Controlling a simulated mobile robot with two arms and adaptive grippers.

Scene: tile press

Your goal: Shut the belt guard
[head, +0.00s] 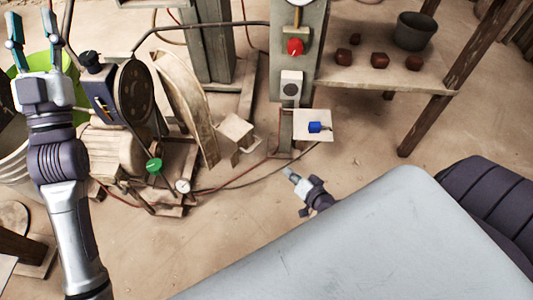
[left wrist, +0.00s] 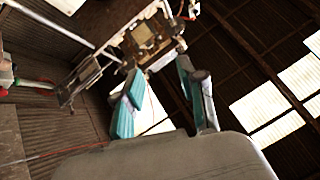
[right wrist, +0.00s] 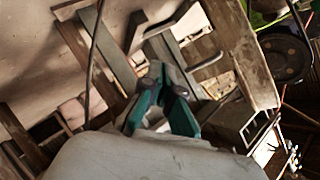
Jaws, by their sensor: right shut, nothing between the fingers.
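The belt guard appears to be the tan curved panel (head: 187,108), standing open to the right of the dark round wheel (head: 135,92). In the right wrist view the guard (right wrist: 243,45) is at the upper right, beside the wheel (right wrist: 287,57). My left gripper (head: 33,42) is raised at the upper left, left of the wheel, with its teal fingers apart and empty. It also shows open in the left wrist view (left wrist: 163,90). My right gripper (head: 289,173) is shut and empty, to the right of and below the guard, apart from it.
The press column (head: 292,60) has a red knob (head: 295,47) and a small shelf with a blue item (head: 319,127). A table (head: 370,78) holds a grey pot (head: 414,31) and dark red lumps. Hoses cross the floor.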

